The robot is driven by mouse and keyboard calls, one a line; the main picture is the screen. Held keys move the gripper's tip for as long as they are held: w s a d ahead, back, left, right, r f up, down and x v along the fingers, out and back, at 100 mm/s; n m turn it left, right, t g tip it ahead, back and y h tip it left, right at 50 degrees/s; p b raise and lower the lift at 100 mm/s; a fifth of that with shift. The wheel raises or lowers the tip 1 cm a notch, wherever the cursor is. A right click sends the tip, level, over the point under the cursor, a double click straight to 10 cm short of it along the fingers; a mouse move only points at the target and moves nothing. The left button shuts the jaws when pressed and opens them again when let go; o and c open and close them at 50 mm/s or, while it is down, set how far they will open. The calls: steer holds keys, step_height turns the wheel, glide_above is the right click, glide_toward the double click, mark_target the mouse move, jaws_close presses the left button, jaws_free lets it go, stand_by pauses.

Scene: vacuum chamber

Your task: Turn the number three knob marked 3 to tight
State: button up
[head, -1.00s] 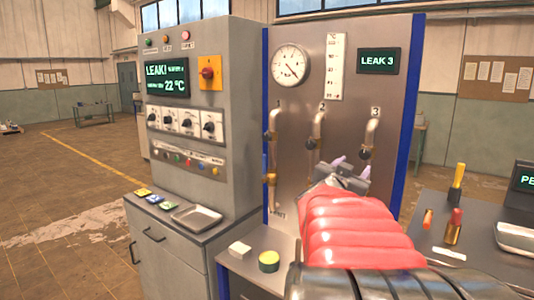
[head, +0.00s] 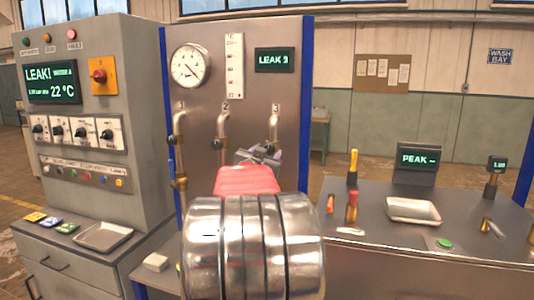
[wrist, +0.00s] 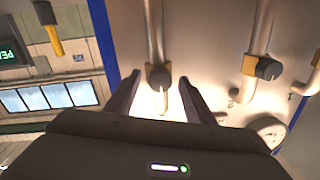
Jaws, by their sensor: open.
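My gripper (head: 262,152) is open in front of the pipe marked 3 (head: 274,128) on the grey panel (head: 255,100). In the head view it hides the number three knob. In the wrist view the picture is turned over, and the dark round knob 3 (wrist: 159,78) shows on its pipe between and just beyond my two spread fingers (wrist: 160,102). I cannot tell whether either finger touches it. The knob 2 (wrist: 269,68) sits on the neighbouring pipe, to the right there.
A round gauge (head: 190,65) is above the pipes. Knob 1 (head: 172,140) is at the panel's left. A control cabinet (head: 85,180) stands left. A bench (head: 440,200) on the right holds a tray (head: 413,211), tools and a PEAK display (head: 417,160).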

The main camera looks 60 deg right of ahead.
steer(key=shift+d, duration=0.35)
steer(key=shift+w, duration=0.1)
steer(key=shift+c, duration=0.2)
steer(key=c, duration=1)
